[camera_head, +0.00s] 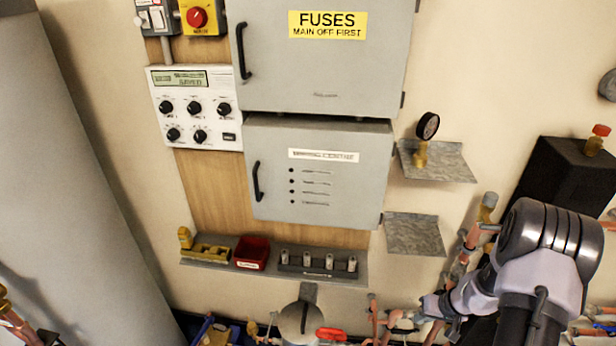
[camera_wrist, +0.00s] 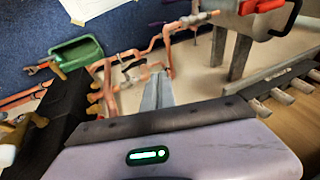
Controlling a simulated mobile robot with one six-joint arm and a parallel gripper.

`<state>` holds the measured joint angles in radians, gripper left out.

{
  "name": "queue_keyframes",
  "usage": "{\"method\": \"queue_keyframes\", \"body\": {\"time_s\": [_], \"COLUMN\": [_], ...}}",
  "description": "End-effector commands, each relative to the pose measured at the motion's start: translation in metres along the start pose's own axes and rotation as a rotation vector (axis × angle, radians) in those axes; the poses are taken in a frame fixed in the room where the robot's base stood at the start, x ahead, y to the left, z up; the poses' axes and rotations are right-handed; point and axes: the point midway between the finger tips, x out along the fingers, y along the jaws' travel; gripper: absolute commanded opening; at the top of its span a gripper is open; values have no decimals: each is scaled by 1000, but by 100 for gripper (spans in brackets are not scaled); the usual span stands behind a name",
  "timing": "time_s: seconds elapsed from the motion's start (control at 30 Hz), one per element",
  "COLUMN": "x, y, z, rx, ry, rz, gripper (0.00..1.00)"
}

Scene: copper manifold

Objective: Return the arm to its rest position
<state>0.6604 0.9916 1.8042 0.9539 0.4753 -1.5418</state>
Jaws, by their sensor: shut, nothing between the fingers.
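My arm (camera_head: 545,255) is in the lower right of the head view, with a dark, banded joint and pale lilac links reaching left among copper pipes. Its far end is small there, and the fingers cannot be made out. In the wrist view my gripper (camera_wrist: 158,92) points away from the camera, with its grey fingers together and nothing seen between them. The lilac wrist housing with a green light fills the bottom of that view. Copper pipes (camera_wrist: 125,65) lie beyond the fingertips; I cannot tell how close they are.
A grey fuse cabinet (camera_head: 320,75) and a lower cabinet (camera_head: 325,190) hang on the wall. A gauge (camera_head: 427,130) stands on a small bracket. A black box (camera_head: 570,175) stands near my arm. A green bin (camera_wrist: 75,52) shows in the wrist view.

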Motion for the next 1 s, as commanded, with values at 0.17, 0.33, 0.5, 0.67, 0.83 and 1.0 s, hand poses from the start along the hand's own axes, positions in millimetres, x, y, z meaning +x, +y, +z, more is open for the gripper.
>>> {"method": "queue_keyframes", "body": {"time_s": [0.17,0.33,0.5,0.67,0.83,1.0], "x": [-69,-174,-291,-349,-366,-367], "y": [-66,-174,-284,-316,-314,-312], "z": [-36,-43,29,117,160,165], "rx": [-17,-30,-14,41,94,103], "ry": [36,65,93,138,179,183], "rz": [-23,-56,-65,-47,-36,-33], "gripper": [0,0,0,0,0,0]}}
